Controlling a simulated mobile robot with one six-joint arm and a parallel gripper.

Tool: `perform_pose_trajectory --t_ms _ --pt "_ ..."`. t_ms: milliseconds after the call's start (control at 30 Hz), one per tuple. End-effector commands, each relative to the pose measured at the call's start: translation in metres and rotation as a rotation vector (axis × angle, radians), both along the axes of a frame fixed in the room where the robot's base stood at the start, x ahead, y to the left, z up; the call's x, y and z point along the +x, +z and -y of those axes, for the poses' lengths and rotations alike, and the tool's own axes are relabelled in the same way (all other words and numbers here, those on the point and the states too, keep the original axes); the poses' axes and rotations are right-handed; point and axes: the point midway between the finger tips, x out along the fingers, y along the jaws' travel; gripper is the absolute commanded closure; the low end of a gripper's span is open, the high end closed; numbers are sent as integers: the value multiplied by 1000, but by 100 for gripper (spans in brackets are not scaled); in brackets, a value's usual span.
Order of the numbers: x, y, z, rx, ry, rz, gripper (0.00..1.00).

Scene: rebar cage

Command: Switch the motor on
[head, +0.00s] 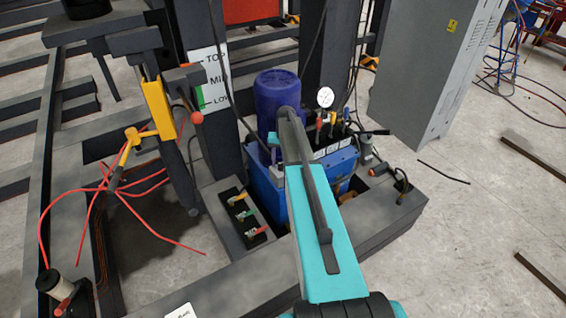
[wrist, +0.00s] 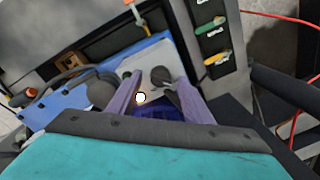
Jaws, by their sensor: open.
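The motor (head: 276,92) is a dark blue upright cylinder on a blue power unit (head: 268,195) in the head view. A light grey box (head: 277,178) sits at the unit's left side, partly behind my arm. In the wrist view, a pale grey face (wrist: 144,60) carries a dark round knob or switch (wrist: 159,76), with a small bright white spot near it. My gripper (wrist: 153,84) is open, its two fingers on either side of this area. I cannot tell whether they touch the knob. A dark blue surface shows between the finger bases. The head view hides my fingertips behind my arm.
Small coloured valve handles (head: 247,215) stand left of the unit; they also show in the wrist view (wrist: 210,42). A gauge (head: 325,97) and levers (head: 332,124) stand at the unit's right. A grey cabinet (head: 430,70) is farther right. Red hoses (head: 140,190) lie left.

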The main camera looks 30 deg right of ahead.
Motion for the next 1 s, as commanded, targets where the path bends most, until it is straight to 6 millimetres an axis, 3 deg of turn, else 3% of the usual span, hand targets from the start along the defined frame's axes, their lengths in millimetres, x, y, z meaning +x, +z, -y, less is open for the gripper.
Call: perform_pose_trajectory --t_ms 500,733,800,1000 --pt "1 -11 -1 -1 0 1 54" --pt "1 -11 -1 -1 0 1 93" --pt "1 -11 7 -1 -2 1 93" --pt "0 -11 2 -5 -13 0 93"
